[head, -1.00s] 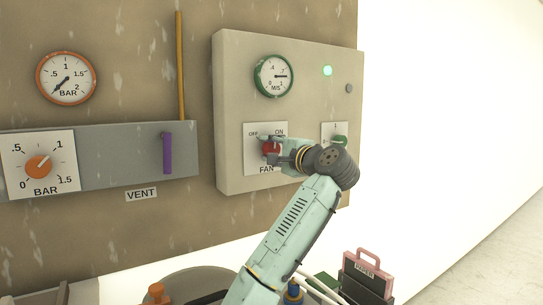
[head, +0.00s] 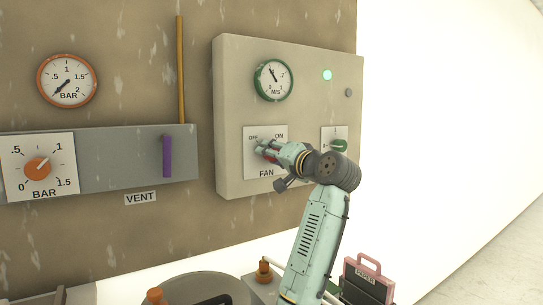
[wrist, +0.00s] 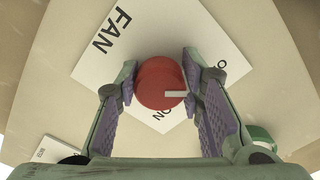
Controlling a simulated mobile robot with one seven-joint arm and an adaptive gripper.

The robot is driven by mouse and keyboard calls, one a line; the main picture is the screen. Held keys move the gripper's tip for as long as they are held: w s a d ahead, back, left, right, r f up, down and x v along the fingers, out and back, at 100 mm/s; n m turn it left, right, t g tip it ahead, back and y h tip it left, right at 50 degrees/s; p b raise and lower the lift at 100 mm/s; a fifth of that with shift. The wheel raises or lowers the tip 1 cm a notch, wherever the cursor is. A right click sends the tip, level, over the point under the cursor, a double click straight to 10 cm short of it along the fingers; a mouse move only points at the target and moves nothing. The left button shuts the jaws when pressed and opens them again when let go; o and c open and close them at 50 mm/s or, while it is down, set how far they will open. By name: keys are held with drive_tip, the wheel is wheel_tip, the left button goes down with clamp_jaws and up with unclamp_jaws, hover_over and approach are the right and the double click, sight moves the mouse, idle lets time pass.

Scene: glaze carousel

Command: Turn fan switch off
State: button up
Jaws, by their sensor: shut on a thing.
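The fan switch is a red round knob (wrist: 160,83) with a white pointer line, on a white plate (head: 252,166) marked OFF, ON and FAN. My gripper (head: 264,149) is at the plate, its two fingers closed on opposite sides of the knob. In the wrist view the pointer line points right, between the ON and OFF letters; the right finger partly hides the OFF lettering. In the head view my fingers cover most of the knob. The green-rimmed M/S gauge (head: 273,81) above has its needle pointing up and left.
A lit green lamp (head: 327,75) and a green knob (head: 339,146) are on the same panel, right of the fan plate. A purple vent lever (head: 167,156), an orange knob (head: 38,169) and an orange-rimmed gauge (head: 67,81) are to the left.

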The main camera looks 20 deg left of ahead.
drive_tip(key=shift+f+n, duration=0.1)
drive_tip(key=shift+n, duration=0.3)
drive_tip(key=o, duration=1.2)
drive_tip(key=shift+c, duration=0.2)
drive_tip(key=shift+s+d, duration=0.1)
drive_tip(key=v, duration=1.1)
drive_tip(key=shift+s+d, duration=0.3)
